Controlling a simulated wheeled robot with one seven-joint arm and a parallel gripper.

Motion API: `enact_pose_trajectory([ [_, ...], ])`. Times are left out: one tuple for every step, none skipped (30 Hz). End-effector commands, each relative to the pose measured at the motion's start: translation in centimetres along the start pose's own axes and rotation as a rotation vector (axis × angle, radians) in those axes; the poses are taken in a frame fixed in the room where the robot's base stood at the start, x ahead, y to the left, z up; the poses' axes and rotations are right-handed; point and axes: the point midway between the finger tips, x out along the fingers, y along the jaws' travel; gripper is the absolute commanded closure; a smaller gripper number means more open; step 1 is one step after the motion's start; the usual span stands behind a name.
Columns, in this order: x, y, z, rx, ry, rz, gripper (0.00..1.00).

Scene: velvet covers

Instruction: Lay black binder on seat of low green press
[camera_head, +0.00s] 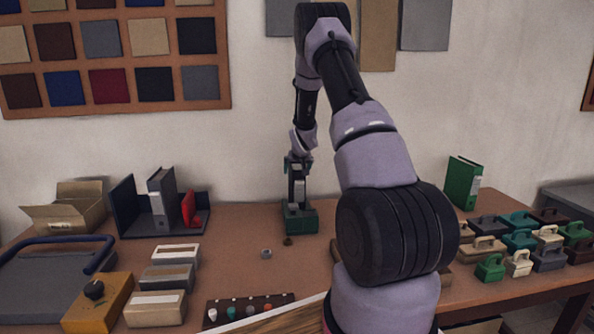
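My gripper (298,172) points down at the back middle of the table, at the end of my arm. It is small and dark here, and whether its fingers are open or shut on a dark thing does not show clearly. Directly below it is a low dark green block-like thing, which looks like the green press (300,218); its seat is hard to make out. I cannot single out the black binder for sure. A dark rack (150,225) at the left holds a grey binder (162,192) and a red one (190,208); its left upright is dark.
A green binder (463,182) stands at the back right, near several handled blocks (519,240). An open cardboard box (62,208), a grey slab with a blue handle (50,285) and boxes (168,278) fill the left. A small ring (266,253) lies mid-table. My arm hides the centre right.

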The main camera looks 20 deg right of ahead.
Motion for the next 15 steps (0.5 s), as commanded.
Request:
enact_pose_trajectory([
  [-0.1, 0.0, 0.0, 0.000, 0.000, 0.000, 0.00],
  [-0.3, 0.0, -0.1, 0.000, 0.001, 0.000, 0.00],
  [-0.7, 0.0, -0.1, 0.000, 0.002, 0.000, 0.00],
  [-1.0, 0.0, -0.1, 0.000, 0.002, 0.000, 0.00],
  [-1.4, 0.0, -0.1, 0.000, 0.002, 0.000, 0.00],
  [-2.1, 0.0, -0.2, 0.000, 0.003, -0.001, 0.00],
  [-2.6, -0.1, -0.2, 0.000, 0.003, -0.001, 0.00],
  [-3.3, -0.1, -0.2, 0.000, 0.003, -0.001, 0.00],
  [-4.1, -0.1, -0.2, 0.000, 0.004, -0.001, 0.00],
  [-4.8, -0.1, -0.2, 0.000, 0.004, -0.001, 0.00],
  [-5.4, -0.1, -0.2, 0.000, 0.004, -0.001, 0.00],
  [-6.2, -0.1, -0.2, 0.000, 0.004, -0.001, 0.00],
  [-6.8, -0.1, -0.2, 0.000, 0.005, -0.001, 0.00],
  [-7.4, -0.1, -0.2, 0.000, 0.005, -0.001, 0.00],
  [-8.1, 0.0, -0.2, 0.001, 0.004, -0.001, 0.00],
])
